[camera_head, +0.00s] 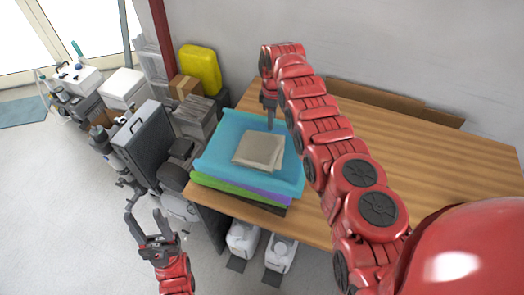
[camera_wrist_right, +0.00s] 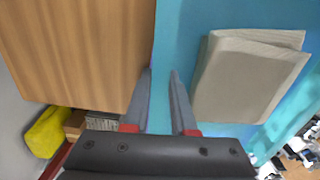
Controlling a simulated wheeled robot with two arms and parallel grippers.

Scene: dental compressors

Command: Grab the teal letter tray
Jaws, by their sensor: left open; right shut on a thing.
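The teal letter tray (camera_head: 228,128) sits on top of a stack at the left end of the wooden table, with a beige folded sheet or cloth (camera_head: 258,150) lying in it. In the right wrist view the tray (camera_wrist_right: 188,35) fills the middle and right, with the beige item (camera_wrist_right: 245,80) on it. My right gripper (camera_head: 270,122) points down at the tray's far edge. Its fingers (camera_wrist_right: 161,74) are close together at that edge and shut on the tray, though the exact contact is hard to see. My left gripper (camera_head: 147,216) is open and empty, low over the floor left of the table.
Green (camera_head: 222,187) and purple (camera_head: 262,195) trays lie under the teal one. The wooden table (camera_head: 435,145) is mostly clear to the right. A dark case (camera_head: 145,140), compressors and a yellow container (camera_head: 200,68) crowd the left. White containers (camera_head: 243,238) stand below the table.

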